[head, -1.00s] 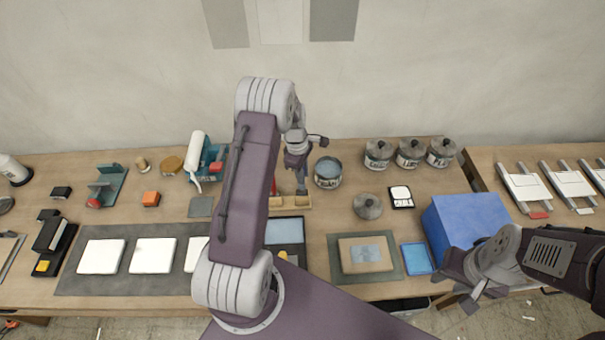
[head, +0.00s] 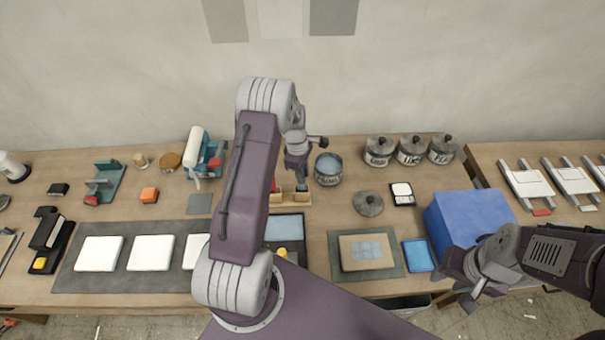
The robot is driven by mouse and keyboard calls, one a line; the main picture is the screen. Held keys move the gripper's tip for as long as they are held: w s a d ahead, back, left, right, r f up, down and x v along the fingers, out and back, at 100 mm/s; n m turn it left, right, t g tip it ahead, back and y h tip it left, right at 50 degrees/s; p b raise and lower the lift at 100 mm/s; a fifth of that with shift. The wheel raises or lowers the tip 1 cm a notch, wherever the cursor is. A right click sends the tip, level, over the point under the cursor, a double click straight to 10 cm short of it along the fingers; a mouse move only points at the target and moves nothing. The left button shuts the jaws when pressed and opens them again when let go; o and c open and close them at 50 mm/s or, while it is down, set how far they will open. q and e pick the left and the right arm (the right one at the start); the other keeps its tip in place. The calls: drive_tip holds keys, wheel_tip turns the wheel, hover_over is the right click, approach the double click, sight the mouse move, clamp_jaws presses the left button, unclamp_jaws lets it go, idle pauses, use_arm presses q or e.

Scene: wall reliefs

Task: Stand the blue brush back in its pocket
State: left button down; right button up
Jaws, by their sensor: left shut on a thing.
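The blue brush (head: 302,178) hangs below my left gripper (head: 299,163), which is shut on it. The brush looks roughly upright, with its lower end at the right part of the wooden brush holder (head: 290,200). I cannot tell whether that end is inside a pocket or just above or behind it. A red item (head: 274,186), perhaps another brush, shows at the holder's left, partly hidden by my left arm. My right gripper (head: 474,293) is at the lower right, away from the brush; its jaw opening is unclear.
A blue-filled pot (head: 328,168) stands just right of the brush. Lidded pots (head: 411,150) stand at the back right, and a loose lid (head: 368,203) lies in front. A blue box (head: 468,217) is near my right gripper. My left arm hides the middle of the bench.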

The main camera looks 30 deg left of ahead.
use_arm(q)
drive_tip(key=shift+f, duration=0.25)
drive_tip(key=c, duration=0.7)
unclamp_jaws()
drive_tip(key=shift+r+p, duration=3.25)
drive_tip(key=shift+r, duration=0.8)
